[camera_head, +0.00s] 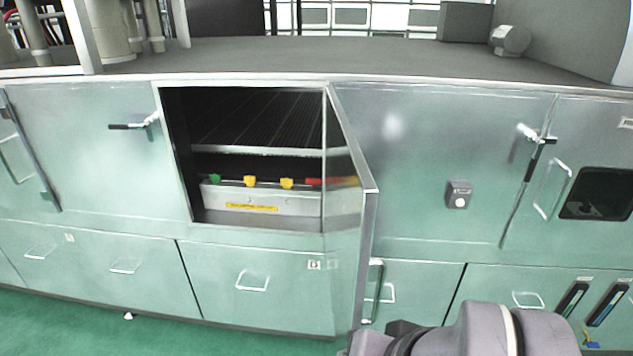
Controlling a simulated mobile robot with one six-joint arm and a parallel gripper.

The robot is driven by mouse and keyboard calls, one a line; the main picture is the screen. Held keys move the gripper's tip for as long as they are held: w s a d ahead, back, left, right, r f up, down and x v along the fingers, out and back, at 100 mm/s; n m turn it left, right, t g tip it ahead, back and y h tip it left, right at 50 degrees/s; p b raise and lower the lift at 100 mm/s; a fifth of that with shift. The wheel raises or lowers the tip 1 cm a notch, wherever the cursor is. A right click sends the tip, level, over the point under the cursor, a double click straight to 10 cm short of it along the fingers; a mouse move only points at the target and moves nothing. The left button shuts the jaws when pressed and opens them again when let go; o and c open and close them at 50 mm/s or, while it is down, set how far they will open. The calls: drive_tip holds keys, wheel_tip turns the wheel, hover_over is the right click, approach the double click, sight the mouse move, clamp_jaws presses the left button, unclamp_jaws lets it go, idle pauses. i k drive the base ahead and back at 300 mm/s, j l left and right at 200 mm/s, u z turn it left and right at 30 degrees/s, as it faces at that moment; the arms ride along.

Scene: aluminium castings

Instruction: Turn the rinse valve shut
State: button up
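An open compartment in the pale green cabinet holds a pale metal box (285,205) with a row of small coloured handles on top. From left they are a green one (215,179), a yellow one (250,181), another yellow one (287,183) and a red one (314,182). A yellow label (251,207) on the box front is too small to read, so I cannot tell which handle is the rinse valve. The open door partly hides the right end of the row. Part of my arm shows at bottom right; my gripper's fingers are not visible.
The compartment's door (345,230) stands swung out on the right side of the opening. Closed doors carry a lever handle at left (134,124) and at right (536,135). A small grey switch box (458,195) sits right of the door. Green floor (70,320) is clear at lower left.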

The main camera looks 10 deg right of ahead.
sight(314, 181)
drive_tip(key=j+z, duration=0.3)
drive_tip(key=j, duration=1)
drive_tip(key=i+j+z, duration=0.2)
drive_tip(key=i+j, duration=0.15)
drive_tip(key=i+j+z, duration=0.15)
drive_tip(key=i+j, duration=0.2)
drive_tip(key=i+j+z, duration=0.2)
drive_tip(key=j, duration=0.35)
drive_tip(key=i+j+z, duration=0.15)
drive_tip(key=i+j, duration=0.2)
drive_tip(key=j, duration=0.15)
drive_tip(key=i+j+z, duration=0.15)
drive_tip(key=i, duration=0.25)
drive_tip(key=j, duration=0.1)
